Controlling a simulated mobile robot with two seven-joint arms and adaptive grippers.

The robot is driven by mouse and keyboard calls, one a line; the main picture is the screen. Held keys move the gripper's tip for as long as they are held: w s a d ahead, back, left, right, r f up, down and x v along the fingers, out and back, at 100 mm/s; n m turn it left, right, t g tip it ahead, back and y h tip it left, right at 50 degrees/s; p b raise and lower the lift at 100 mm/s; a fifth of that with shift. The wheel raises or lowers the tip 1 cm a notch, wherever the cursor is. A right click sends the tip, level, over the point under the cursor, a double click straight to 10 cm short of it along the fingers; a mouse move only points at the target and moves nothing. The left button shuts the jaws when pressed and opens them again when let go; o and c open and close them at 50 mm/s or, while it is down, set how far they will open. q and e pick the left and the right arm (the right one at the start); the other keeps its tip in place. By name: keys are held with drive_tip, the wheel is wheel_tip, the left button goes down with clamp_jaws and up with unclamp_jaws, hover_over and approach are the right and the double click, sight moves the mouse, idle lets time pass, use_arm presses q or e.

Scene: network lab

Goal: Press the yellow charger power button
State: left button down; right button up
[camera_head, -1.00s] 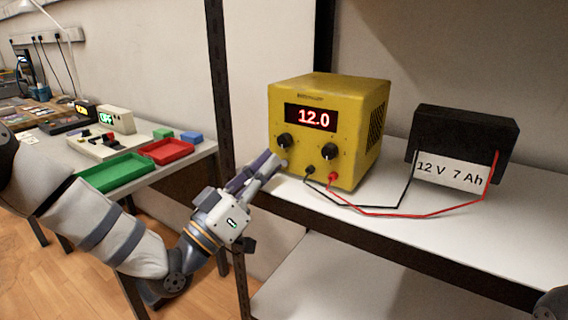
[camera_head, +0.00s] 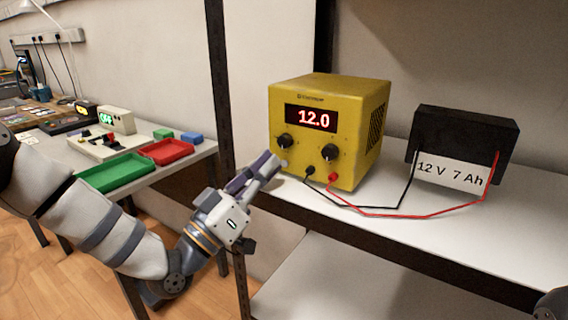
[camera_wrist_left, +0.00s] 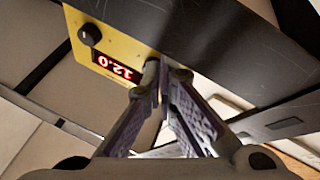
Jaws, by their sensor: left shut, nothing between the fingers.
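The yellow charger (camera_head: 345,90) stands on the white shelf, its red display (camera_head: 311,118) lit and reading 12.0. It has two black knobs, and a black and a red lead plugged in low on its front. My left gripper (camera_head: 272,163) is shut and empty, its fingertips at the lower left of the charger's front. I cannot tell whether they touch it. No power button can be made out; the fingers cover part of that lower left corner. In the left wrist view the fingertips (camera_wrist_left: 160,70) overlap the charger's yellow front (camera_wrist_left: 135,52). My right gripper is not in view.
A black battery (camera_head: 465,130) labelled 12 V 7 Ah stands to the right, joined to the charger by the leads. A dark shelf post (camera_head: 219,80) rises behind my left gripper. Green (camera_head: 115,172) and red (camera_head: 167,152) trays sit on the left table.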

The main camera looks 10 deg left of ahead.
use_arm(q)
drive_tip(key=shift+w, duration=0.15)
drive_tip(key=shift+w+d, duration=0.15)
drive_tip(key=shift+w, duration=0.1)
drive_tip(key=shift+w+d, duration=0.15)
drive_tip(key=shift+w, duration=0.2)
idle(1.2)
drive_tip(key=shift+s+f, duration=0.25)
drive_tip(key=shift+s, duration=0.2)
drive_tip(key=shift+s+a, duration=0.1)
drive_tip(key=shift+a, duration=0.1)
